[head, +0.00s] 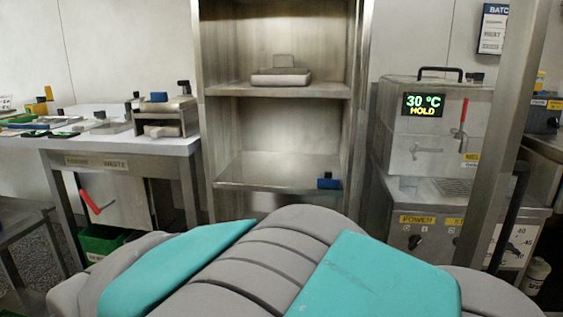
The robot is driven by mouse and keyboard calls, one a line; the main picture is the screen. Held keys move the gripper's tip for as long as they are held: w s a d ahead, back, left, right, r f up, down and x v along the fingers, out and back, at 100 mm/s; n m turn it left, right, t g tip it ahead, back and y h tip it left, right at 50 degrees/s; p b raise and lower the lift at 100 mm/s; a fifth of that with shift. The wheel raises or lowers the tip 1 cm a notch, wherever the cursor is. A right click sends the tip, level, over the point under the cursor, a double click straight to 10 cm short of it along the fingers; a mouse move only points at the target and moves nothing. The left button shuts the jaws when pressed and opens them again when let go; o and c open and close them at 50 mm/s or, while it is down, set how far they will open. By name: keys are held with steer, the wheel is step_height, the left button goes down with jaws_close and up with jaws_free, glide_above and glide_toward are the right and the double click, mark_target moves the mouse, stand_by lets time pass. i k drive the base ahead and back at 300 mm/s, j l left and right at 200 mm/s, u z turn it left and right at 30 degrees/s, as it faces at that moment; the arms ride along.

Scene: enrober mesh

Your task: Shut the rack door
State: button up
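The rack (205,120) is a tall metal cabinet in the middle of the head view. Its front stands open towards me, and its shelves (225,90) are in plain sight. No door covers the opening. A slanted metal upright (508,110) stands nearer to me on the right, with a dark bar (508,215) beside it. It may be the rack door seen almost edge-on, but I cannot tell for certain. My grey and teal body fills the bottom of the view and hides the rack's foot. My gripper is not in view.
A grey stacked block (280,77) sits on the upper shelf and a small blue block (328,181) on the lower one. A cluttered metal table (120,153) stands left, with a green bin (102,240) below. A machine reading 30 °C HOLD (425,140) stands right of the rack.

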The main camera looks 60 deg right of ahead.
mark_target(527, 26)
steer(key=k+l, duration=0.45)
steer(key=k, duration=0.15)
steer(key=k+l, duration=0.5)
steer(key=k, duration=0.15)
